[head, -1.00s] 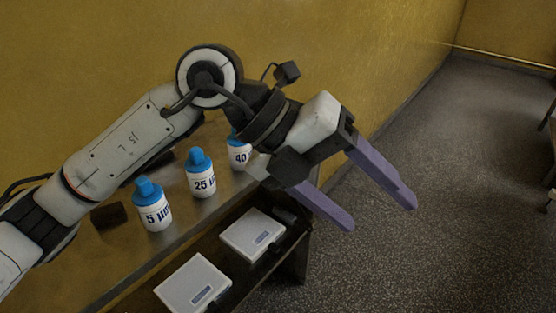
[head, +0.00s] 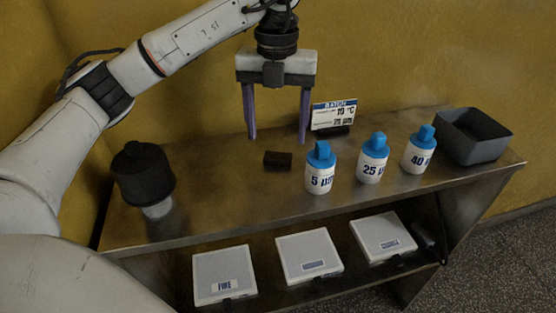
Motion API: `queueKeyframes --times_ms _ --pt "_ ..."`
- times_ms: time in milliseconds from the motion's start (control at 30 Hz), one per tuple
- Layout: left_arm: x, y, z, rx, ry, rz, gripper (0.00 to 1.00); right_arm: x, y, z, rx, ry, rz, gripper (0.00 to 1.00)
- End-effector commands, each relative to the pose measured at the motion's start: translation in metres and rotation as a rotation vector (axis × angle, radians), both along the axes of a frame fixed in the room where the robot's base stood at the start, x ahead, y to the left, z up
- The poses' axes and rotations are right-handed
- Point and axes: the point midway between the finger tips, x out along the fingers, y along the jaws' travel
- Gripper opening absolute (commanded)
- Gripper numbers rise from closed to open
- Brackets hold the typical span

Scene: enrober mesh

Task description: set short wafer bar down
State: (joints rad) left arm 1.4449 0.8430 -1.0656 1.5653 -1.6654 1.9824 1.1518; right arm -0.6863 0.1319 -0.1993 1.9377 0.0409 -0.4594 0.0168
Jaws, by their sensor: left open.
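My left gripper (head: 277,138) is open and points down over the back of the metal shelf top (head: 220,215). Its two purple fingers are apart with nothing between them. A short dark brown bar (head: 278,159), which looks like the short wafer bar, lies on the shelf top just below and in front of the fingers. It is apart from the fingers as far as I can tell. My right gripper is not in view.
Right of the bar stand three blue-capped bottles, marked 5 (head: 320,180), 25 (head: 372,168) and 40 (head: 419,157). A batch sign (head: 333,116) stands behind, a dark bin (head: 470,150) far right, a black-topped jar (head: 143,175) left. White cases (head: 223,270) lie on the lower shelf.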

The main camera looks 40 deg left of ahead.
Motion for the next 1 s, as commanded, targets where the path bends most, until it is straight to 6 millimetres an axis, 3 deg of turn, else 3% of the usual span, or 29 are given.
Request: queueKeyframes --times_ms 167,433,733,933,1000 --pt "0.001 0.0 -0.013 -0.001 0.002 0.0 0.66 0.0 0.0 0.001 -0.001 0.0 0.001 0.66" --pt "0.003 0.001 -0.052 -0.002 0.001 -0.002 0.66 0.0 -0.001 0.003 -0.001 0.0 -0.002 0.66" --pt "0.004 0.0 -0.057 -0.002 -0.002 -0.002 0.66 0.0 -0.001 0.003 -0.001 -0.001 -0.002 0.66" --pt "0.004 0.0 -0.057 -0.003 -0.001 -0.002 0.34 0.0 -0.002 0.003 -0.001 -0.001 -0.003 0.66" --pt "0.004 0.0 -0.057 -0.003 -0.001 -0.002 0.31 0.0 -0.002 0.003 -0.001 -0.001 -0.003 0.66"
